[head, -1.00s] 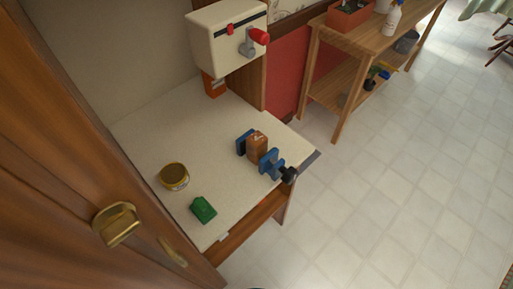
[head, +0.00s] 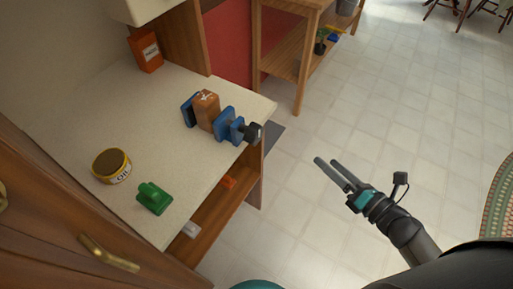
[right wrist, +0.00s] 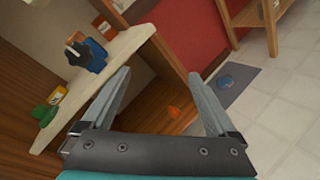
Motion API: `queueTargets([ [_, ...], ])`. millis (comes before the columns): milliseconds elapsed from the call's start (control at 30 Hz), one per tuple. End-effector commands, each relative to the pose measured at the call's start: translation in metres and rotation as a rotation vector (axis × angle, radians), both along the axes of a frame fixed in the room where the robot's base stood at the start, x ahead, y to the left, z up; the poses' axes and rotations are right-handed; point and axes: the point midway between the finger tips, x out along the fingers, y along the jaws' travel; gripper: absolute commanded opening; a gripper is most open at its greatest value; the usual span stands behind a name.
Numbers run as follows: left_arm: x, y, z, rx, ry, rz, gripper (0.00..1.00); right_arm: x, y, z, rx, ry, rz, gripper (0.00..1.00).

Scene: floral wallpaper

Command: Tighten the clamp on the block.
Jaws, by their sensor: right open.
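The blue clamp (head: 226,122) stands on the white worktop near its right edge, with the brown wooden block (head: 207,110) between its jaws. I cannot tell how tightly they touch. Its black knob (head: 251,132) points toward the worktop's edge. My right gripper (head: 330,161) is open and empty, over the floor to the right of the worktop and apart from the clamp. In the right wrist view the black knob (right wrist: 77,52) and blue clamp (right wrist: 96,57) show at upper left, beyond the open fingers (right wrist: 165,95). My left gripper is not in view.
On the worktop (head: 140,120) are a round yellow tin (head: 111,166), a green object (head: 154,198) and an orange box (head: 146,52). An open shelf lies below, holding a small orange thing (head: 229,182). A wooden rack (head: 290,62) stands behind.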

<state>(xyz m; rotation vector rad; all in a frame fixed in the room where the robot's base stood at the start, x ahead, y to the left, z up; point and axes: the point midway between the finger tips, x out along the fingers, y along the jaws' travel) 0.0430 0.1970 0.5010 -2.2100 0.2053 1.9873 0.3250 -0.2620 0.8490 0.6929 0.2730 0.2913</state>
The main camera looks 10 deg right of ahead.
Motion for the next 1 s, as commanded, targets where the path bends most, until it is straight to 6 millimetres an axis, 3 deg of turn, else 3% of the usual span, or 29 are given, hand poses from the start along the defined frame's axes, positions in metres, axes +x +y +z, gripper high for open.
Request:
queueTargets([
  [33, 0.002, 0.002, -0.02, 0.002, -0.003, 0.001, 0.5, 0.0, 0.01, 0.009, -0.132, -0.109, 0.093, 0.93],
  [100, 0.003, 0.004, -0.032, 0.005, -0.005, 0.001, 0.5, -0.003, 0.025, 0.031, -0.306, -0.256, 0.208, 0.93],
  [333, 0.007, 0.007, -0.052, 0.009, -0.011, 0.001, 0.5, -0.022, 0.06, 0.068, -0.658, -0.576, 0.432, 0.93],
  [567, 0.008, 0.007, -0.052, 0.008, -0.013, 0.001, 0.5, -0.018, 0.074, 0.076, -0.712, -0.632, 0.465, 0.93],
  [1000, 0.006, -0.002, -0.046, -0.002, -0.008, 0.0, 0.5, 0.036, 0.126, 0.076, -0.708, -0.628, 0.461, 0.93],
])
